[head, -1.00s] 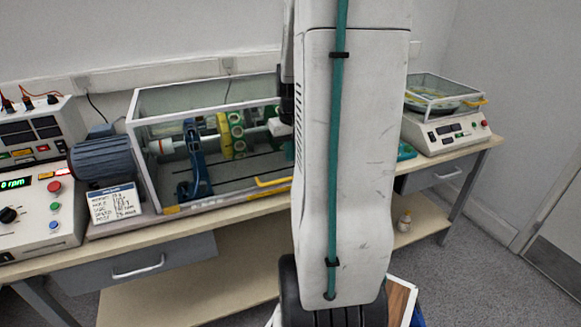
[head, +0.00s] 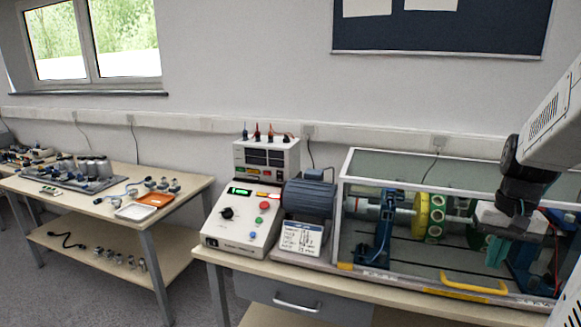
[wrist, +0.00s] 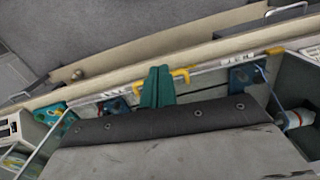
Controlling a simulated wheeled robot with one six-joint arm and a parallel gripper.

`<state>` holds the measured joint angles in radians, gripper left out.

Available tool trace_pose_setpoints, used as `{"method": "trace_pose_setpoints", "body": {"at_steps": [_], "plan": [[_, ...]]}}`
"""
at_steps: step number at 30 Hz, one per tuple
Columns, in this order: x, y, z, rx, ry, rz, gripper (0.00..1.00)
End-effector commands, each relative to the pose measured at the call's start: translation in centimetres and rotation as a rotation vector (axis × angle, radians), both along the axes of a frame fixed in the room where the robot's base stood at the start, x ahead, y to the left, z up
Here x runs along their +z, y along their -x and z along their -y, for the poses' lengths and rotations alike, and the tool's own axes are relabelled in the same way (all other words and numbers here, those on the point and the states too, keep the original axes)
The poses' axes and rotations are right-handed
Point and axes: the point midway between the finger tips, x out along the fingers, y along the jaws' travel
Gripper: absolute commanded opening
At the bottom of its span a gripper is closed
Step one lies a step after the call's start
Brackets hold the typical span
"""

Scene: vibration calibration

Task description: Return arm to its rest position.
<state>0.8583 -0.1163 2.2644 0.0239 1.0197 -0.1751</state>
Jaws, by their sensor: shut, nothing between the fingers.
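My arm (head: 560,125) comes in at the right edge of the head view and bends down at a black wrist joint. My gripper (head: 497,252) hangs at its end with the teal fingers pointing down, in front of the glass-walled test rig (head: 352,205) in that view. In the wrist view my gripper (wrist: 157,86) shows its teal fingers pressed together with nothing between them. The rig's yellow handle (wrist: 182,76) lies just beyond the fingertips there; whether they touch it I cannot tell.
A control box (head: 240,225) with a green display and a blue motor (head: 308,198) stand left of the rig on the bench. A second table (head: 185,200) with trays and small parts is at the left. Open floor lies between the two tables.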

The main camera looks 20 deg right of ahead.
Motion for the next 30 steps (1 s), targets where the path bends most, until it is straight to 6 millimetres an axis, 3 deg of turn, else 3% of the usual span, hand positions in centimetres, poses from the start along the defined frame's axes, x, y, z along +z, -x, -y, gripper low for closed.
{"method": "trace_pose_setpoints", "body": {"at_steps": [1,8,12,15,21,30], "plan": [[0.6,-0.1,-2.4,0.029,-0.002,-0.004,0.00],[2.7,0.9,-13.0,0.190,0.001,-0.021,0.00],[3.6,2.8,-19.2,0.337,0.022,-0.005,0.00],[4.0,4.3,-22.6,0.451,0.039,0.020,0.00],[4.7,5.9,-26.4,0.632,0.068,0.096,0.00],[5.2,6.0,-27.6,0.693,0.074,0.123,0.00]]}}
